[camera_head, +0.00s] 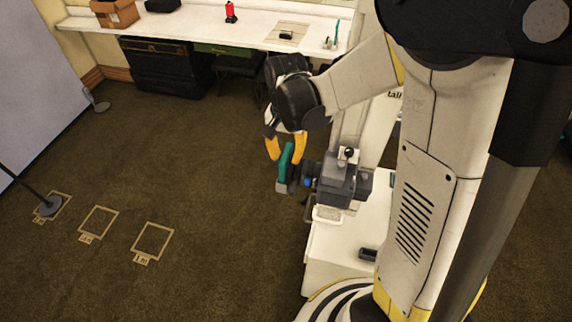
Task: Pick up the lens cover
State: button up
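My gripper (284,158) hangs beside the front of a grey camera-like device (340,182) on the white stand, with its two yellow fingers pointing down and spread a little apart. A flat teal piece (286,167) with a grey lower end shows between and just below the fingertips. It may be the lens cover, but I cannot tell for sure. It is tilted and lies close to the front of the device. I cannot tell whether the fingers touch it or whether it is attached to the device.
The white stand (318,250) has a small dark item (368,254) on it. A long white counter (190,30) at the back holds a cardboard box (115,12) and a red bottle (230,12). A black trunk (165,70) stands below. Carpet with taped squares (153,241) is open at left.

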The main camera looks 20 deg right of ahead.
grip_shut()
